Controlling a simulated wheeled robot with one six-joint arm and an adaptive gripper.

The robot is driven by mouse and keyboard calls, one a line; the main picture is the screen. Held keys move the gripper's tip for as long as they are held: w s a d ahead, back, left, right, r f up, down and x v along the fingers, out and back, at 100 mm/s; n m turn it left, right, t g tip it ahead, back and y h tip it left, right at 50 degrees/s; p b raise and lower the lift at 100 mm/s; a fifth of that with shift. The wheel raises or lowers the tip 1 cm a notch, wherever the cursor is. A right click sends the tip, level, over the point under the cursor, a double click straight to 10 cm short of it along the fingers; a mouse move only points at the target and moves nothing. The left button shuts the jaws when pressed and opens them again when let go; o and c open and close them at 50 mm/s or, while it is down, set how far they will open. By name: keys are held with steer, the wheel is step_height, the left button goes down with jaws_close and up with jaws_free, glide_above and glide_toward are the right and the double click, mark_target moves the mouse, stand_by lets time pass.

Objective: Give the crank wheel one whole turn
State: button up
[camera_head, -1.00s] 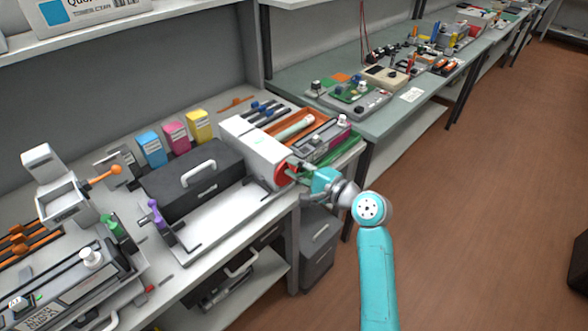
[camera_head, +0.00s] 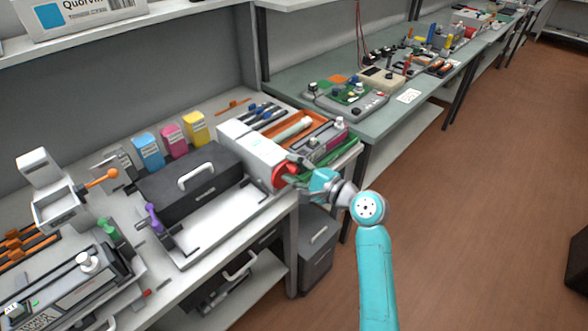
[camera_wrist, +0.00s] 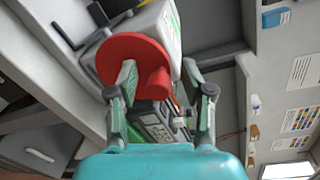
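The crank wheel (camera_head: 282,174) is a red disc on the end of a white box-shaped machine at the bench's front edge. In the wrist view the red wheel (camera_wrist: 125,58) fills the upper middle, with a stubby red handle (camera_wrist: 156,84) standing out from its lower right. My gripper (camera_head: 297,172) is just right of the wheel in the head view. In the wrist view my gripper (camera_wrist: 167,82) is open, one finger on each side of the handle. The left finger overlaps the wheel's lower edge; whether it touches is unclear. The right finger is clear of the handle.
An orange tray (camera_head: 308,127) and a grey device lie behind and right of the machine. A black case (camera_head: 190,180) and a purple-handled lever (camera_head: 153,215) stand to the left. A grey drawer cabinet (camera_head: 318,245) is below.

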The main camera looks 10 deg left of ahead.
steer(key=shift+d, duration=0.15)
steer(key=shift+s+d, duration=0.2)
steer(key=shift+d, duration=0.05)
steer(key=v, duration=1.1)
steer(key=shift+s+f, duration=0.1)
steer(key=shift+s, duration=0.1)
